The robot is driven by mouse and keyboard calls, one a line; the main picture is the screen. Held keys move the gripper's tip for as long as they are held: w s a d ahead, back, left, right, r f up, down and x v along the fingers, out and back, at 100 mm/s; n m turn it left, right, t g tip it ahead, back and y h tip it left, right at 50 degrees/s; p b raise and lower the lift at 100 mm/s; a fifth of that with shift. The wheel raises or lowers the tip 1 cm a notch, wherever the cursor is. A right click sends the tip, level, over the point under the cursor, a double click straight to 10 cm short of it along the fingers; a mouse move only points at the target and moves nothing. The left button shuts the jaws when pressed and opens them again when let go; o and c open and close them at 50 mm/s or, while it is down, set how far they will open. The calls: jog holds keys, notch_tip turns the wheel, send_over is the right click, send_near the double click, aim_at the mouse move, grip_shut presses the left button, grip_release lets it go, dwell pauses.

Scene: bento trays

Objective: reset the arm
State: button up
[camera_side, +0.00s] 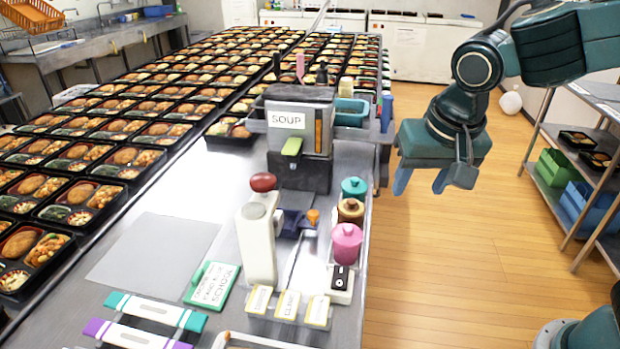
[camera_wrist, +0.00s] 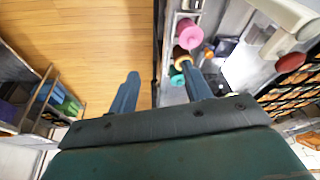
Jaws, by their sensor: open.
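My gripper (camera_side: 422,182) is open and empty. In the side view it hangs over the wooden floor, just right of the steel table's right edge, with its fingers pointing down. In the wrist view its two blue-grey fingers (camera_wrist: 160,92) are spread apart with nothing between them. One finger shows over bare floor and the other overlaps the table edge near the lidded pots. My arm reaches in from the upper right in the side view.
The table (camera_side: 160,302) carries many bento trays (camera_side: 130,162), a soup machine (camera_side: 300,130), a white dispenser (camera_side: 256,245), and teal (camera_side: 354,189), brown (camera_side: 350,211) and pink (camera_side: 346,243) pots. A shelf rack (camera_side: 560,190) stands right. The floor (camera_side: 440,280) between is clear.

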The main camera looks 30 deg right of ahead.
jog(key=s+d+r+n+t+y, duration=0.1)
jog(key=s+d+n, duration=0.4)
jog(key=s+d, duration=0.5)
jog(key=shift+s+d+r+n+t, duration=0.2)
jog(key=shift+s+r+n+t, duration=0.35)
jog(key=shift+s, duration=1.35)
jog(key=shift+r, duration=0.25)
